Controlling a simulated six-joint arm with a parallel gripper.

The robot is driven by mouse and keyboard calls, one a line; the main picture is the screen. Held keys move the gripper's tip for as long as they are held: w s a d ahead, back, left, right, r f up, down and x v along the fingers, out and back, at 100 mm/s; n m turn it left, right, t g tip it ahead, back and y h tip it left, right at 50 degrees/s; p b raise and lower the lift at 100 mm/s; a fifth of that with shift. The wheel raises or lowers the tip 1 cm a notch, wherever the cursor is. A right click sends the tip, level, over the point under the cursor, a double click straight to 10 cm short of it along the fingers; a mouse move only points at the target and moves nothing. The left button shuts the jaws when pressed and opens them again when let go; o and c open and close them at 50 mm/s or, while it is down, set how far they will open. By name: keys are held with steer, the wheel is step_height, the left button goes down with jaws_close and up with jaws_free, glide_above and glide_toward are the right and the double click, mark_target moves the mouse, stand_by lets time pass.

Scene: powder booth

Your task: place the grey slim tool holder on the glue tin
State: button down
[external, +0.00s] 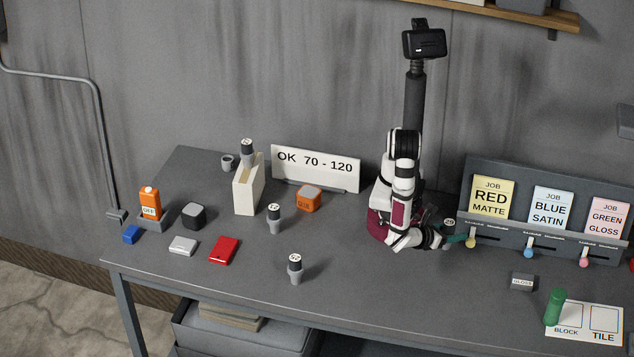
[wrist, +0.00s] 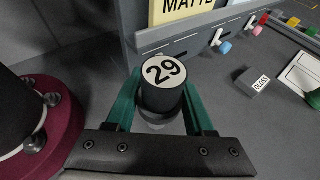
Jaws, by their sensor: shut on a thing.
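The glue tin (external: 307,199) is a small orange block-like tin with a grey top, standing near the middle of the table in front of the OK 70-120 sign. My gripper (external: 452,238) is at the right, beside the job-card panel. Its green fingers (wrist: 164,108) are shut on a grey cylindrical tool holder (wrist: 162,90) with a black top and a white disc marked 29. It also shows in the external view (external: 449,225), partly hidden.
The job-card panel (external: 487,232) with coloured knobs is close to my gripper. A dark gloss block (external: 522,281) and green cylinder (external: 555,307) lie to the right. A red case (external: 224,250) and other small items occupy the left. The front middle is mostly clear.

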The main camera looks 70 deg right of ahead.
steer(key=f, duration=0.1)
steer(key=s+f, duration=0.1)
steer(key=f, duration=0.1)
steer(key=d+f, duration=0.1)
steer(key=shift+s+f, duration=0.25)
steer(key=shift+f, duration=0.3)
steer(key=shift+c, duration=1.4)
jaws_free()
steer(key=shift+f, duration=0.1)
steer(key=v, duration=1.2)
steer(key=shift+c, duration=0.5)
